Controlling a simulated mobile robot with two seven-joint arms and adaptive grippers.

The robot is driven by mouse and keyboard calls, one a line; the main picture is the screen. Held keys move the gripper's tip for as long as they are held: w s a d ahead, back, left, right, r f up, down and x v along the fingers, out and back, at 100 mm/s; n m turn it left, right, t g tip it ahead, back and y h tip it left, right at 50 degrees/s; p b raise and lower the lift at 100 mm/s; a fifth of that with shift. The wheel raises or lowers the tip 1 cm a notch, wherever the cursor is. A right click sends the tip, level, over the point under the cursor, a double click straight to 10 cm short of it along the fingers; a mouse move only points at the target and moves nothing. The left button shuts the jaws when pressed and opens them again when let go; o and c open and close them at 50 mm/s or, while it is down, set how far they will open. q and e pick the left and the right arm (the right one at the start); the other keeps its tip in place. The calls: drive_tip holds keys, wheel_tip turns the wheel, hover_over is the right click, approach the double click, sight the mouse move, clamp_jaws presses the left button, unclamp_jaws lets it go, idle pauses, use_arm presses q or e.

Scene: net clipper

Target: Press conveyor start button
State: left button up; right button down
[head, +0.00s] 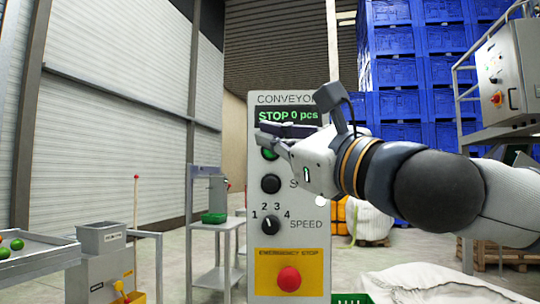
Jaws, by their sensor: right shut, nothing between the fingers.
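The conveyor control panel (312,249) stands upright in the middle of the head view. Its display (286,115) reads "STOP 0 pcs". A green button (269,154) sits just below the display, its upper part covered by my right gripper's fingers. My right gripper (265,132) reaches in from the right, shut and empty, its fingertips pointing left in front of the panel, between the display and the green button. I cannot tell whether the fingers touch the panel. The label beside the green button is hidden. My left gripper is not in view.
Below are a black button (270,184), a speed knob (270,224) and a red emergency stop (289,279) on yellow. A grey control box (509,75) stands at right, blue crates (442,72) behind. A white sack (430,284) lies low right; a tray (35,252) is at left.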

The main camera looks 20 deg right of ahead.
drive_tip(key=shift+w+d, duration=0.3)
drive_tip(key=shift+w, duration=0.45)
drive_tip(key=shift+w+d, duration=0.25)
drive_tip(key=shift+w, duration=0.55)
drive_tip(key=shift+w+d, duration=0.3)
drive_tip(key=shift+w, duration=0.45)
drive_tip(key=shift+w, duration=0.1)
drive_tip(key=shift+w+d, duration=0.15)
drive_tip(key=shift+w, duration=0.15)
